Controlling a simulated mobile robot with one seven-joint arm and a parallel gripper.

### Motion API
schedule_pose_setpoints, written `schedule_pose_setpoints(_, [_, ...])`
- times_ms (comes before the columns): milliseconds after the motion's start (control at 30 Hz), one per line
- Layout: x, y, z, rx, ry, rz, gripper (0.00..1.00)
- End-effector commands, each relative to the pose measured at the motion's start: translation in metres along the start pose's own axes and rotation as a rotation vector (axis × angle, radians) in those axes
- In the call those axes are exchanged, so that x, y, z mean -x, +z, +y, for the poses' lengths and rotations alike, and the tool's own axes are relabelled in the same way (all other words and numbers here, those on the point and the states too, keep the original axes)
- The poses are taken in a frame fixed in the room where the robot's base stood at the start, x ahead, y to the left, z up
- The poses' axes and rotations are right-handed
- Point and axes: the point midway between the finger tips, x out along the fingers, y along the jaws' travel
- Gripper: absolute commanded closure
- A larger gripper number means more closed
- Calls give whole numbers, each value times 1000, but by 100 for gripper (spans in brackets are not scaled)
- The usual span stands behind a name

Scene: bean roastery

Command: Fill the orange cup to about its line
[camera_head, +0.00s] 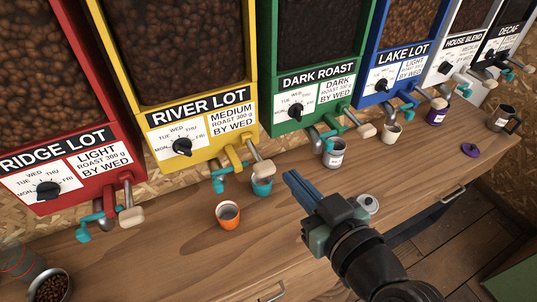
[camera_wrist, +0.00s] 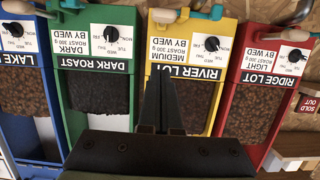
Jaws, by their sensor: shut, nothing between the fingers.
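The orange cup (camera_head: 228,216) stands upright on the wooden counter, in front of the yellow River Lot dispenser (camera_head: 182,146) and not directly under its spout. In the wrist view my gripper (camera_wrist: 163,88) points at the dispensers, which appear upside down. The orange cup is not in the wrist view.
A red Ridge Lot dispenser (camera_head: 60,190) is at left. A bowl of beans (camera_head: 50,287) sits front left. A lidded pot (camera_head: 367,203) is right of my gripper.

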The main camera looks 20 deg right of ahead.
Motion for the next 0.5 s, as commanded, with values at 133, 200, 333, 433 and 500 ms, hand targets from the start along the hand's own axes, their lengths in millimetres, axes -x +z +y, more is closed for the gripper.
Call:
schedule_pose_setpoints(133, [0, 1, 0, 0, 0, 0, 100])
schedule_pose_setpoints(200, [0, 1, 0, 0, 0, 0, 100])
schedule_pose_setpoints(333, [-4, 0, 0, 0, -1, 0, 100])
schedule_pose_setpoints(433, [-14, -2, 0, -2, -2, 0, 100])
schedule_pose_setpoints(500, [-25, -2, -1, -2, -3, -1, 100])
